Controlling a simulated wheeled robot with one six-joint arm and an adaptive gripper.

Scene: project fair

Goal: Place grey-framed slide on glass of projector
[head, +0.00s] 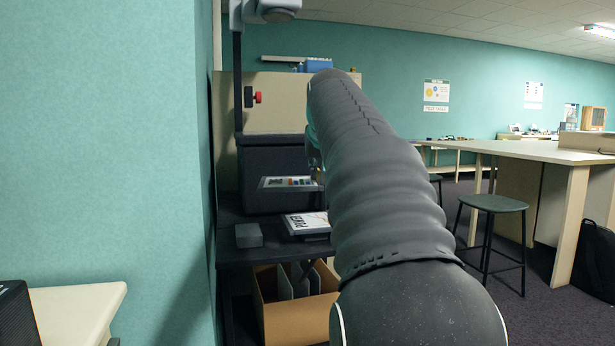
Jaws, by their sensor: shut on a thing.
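The projector (272,158) is a dark box on a dark stand, with an upright post (238,70) at its left and a head (268,10) at the top edge of the view. Its glass is not clearly visible. The grey-framed slide (268,184), with small coloured patches, shows in front of the projector's front face, below its top and roughly level. My gripper (317,173) is mostly hidden behind my arm, at the slide's right end. It is shut on the slide; the fingertips are not clear.
A white printed booklet (306,222) and a grey block (249,235) lie on the stand (262,256) below the slide. A cardboard box (295,312) with folders is underneath. A teal wall (100,150) is close at left. A table (530,153) and stool (492,203) stand at right.

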